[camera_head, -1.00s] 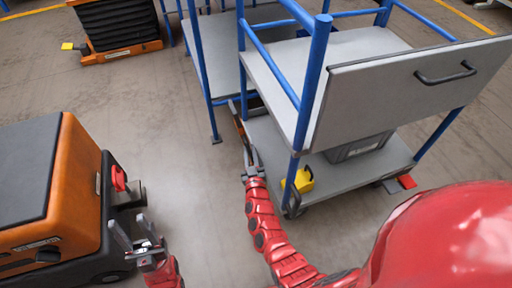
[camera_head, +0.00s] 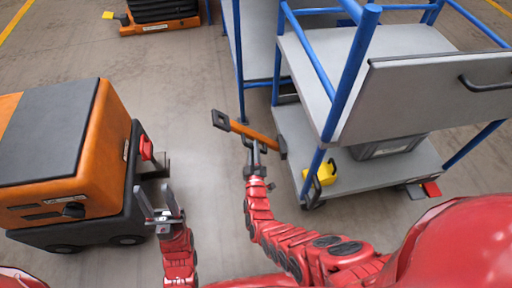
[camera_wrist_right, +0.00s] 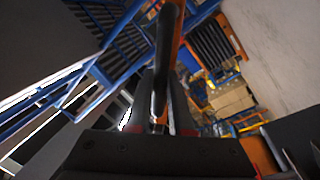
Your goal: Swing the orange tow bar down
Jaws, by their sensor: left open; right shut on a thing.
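The orange tow bar (camera_head: 248,132) sticks out from the front left of the blue-and-grey cart (camera_head: 400,100), slanting to the left, with a dark ring or handle at its far end. My right gripper (camera_head: 255,146) is shut on the tow bar, around its middle; the fingers hide part of it. In the right wrist view the bar (camera_wrist_right: 165,70) runs up from between the fingers, its dark part toward me. My left gripper (camera_head: 160,203) is open and empty, low at the left, beside the orange tug.
The orange tug (camera_head: 75,160) with a red coupling (camera_head: 145,147) stands at the left. Bare floor lies between tug and cart.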

